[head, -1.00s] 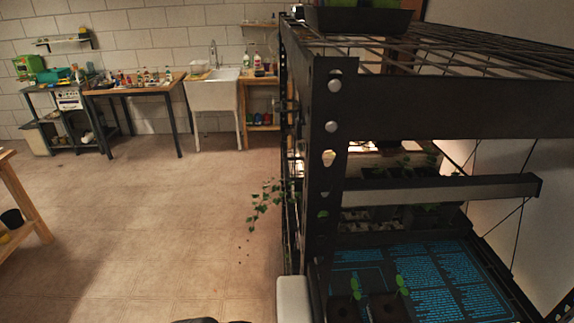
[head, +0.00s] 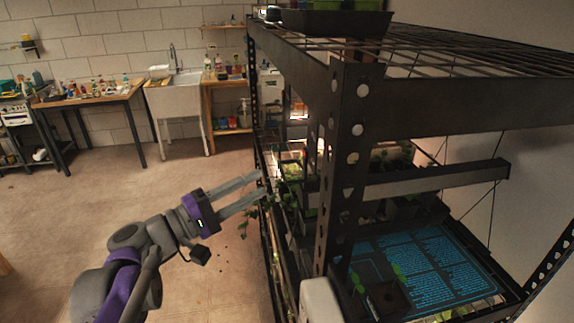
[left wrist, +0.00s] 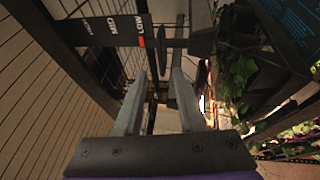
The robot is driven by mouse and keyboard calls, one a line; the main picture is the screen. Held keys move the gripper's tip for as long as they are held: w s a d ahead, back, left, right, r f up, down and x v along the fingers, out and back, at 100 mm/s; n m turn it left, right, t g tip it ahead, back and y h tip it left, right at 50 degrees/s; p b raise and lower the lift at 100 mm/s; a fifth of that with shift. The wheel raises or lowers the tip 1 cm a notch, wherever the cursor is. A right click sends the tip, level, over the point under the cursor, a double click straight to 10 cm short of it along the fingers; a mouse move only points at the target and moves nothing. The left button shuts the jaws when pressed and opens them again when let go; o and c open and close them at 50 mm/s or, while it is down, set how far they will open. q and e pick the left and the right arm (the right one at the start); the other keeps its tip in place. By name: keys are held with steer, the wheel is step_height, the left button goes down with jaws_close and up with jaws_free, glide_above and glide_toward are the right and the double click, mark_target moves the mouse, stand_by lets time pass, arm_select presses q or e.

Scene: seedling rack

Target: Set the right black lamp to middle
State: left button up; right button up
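A black bar with a pale grey face (head: 430,182), which looks like a lamp, hangs level under the rack's upper shelf. I cannot tell whether it is the right black lamp. In the left wrist view a black scale plate (left wrist: 115,30) reads MID and LOW, with a red mark (left wrist: 142,42) by LOW. A dark upright piece (left wrist: 161,45) stands just beyond my fingertips. My left gripper (head: 263,185) is open at the rack's left side; its spread fingers also show in the left wrist view (left wrist: 160,68), with nothing clearly held. My right gripper is not in view.
The rack's black perforated post (head: 343,165) stands right of my left gripper. A trailing green plant (head: 250,222) hangs near the fingers. A tray (head: 335,22) sits on the top mesh. The floor (head: 205,255) at left is clear; a sink (head: 178,105) stands behind.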

arm_select(q)
steer(key=p+x, duration=0.1)
steer(key=x, duration=0.9)
steer(key=shift+d, duration=0.25)
jaws_close()
steer(key=shift+r, duration=0.1)
stand_by(0.8)
